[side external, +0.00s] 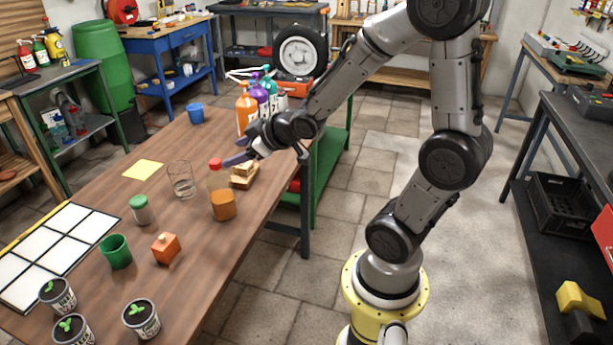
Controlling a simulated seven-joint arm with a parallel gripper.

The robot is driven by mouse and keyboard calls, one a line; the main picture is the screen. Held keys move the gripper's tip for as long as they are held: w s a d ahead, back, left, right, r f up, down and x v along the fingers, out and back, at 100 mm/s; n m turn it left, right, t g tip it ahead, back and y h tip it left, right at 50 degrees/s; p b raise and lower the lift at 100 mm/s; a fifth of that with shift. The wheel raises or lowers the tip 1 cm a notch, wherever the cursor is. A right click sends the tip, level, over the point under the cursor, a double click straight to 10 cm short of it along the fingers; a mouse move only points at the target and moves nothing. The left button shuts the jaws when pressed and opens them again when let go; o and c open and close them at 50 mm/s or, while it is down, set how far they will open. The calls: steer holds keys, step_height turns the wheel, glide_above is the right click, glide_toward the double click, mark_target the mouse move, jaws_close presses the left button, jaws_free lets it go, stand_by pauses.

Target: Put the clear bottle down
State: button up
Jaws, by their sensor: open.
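The clear bottle (222,204) has a red cap and orange liquid in its lower part. It stands upright on the brown wooden table (190,245), near the table's right edge. My gripper (236,158) is open, just above and to the right of the bottle's cap. I see no finger closed around the bottle. The small gap between fingers and cap is hard to judge from this side.
A clear glass (181,180) stands left of the bottle, and wooden blocks (244,174) lie behind it. A green-lidded jar (142,210), an orange box (166,248) and a green cup (116,251) are nearer. Tall colored bottles (246,108) stand behind my gripper.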

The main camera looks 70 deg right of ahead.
steer(key=s+a+r+g+y, duration=0.1)
steer(key=s+a, duration=0.4)
steer(key=s, duration=0.5)
steer(key=s+a+r+m+g+y, duration=0.1)
steer(key=s+a+r+g, duration=0.3)
steer(key=s, duration=0.6)
steer(key=shift+a+y, duration=0.3)
steer(key=shift+a, duration=0.85)
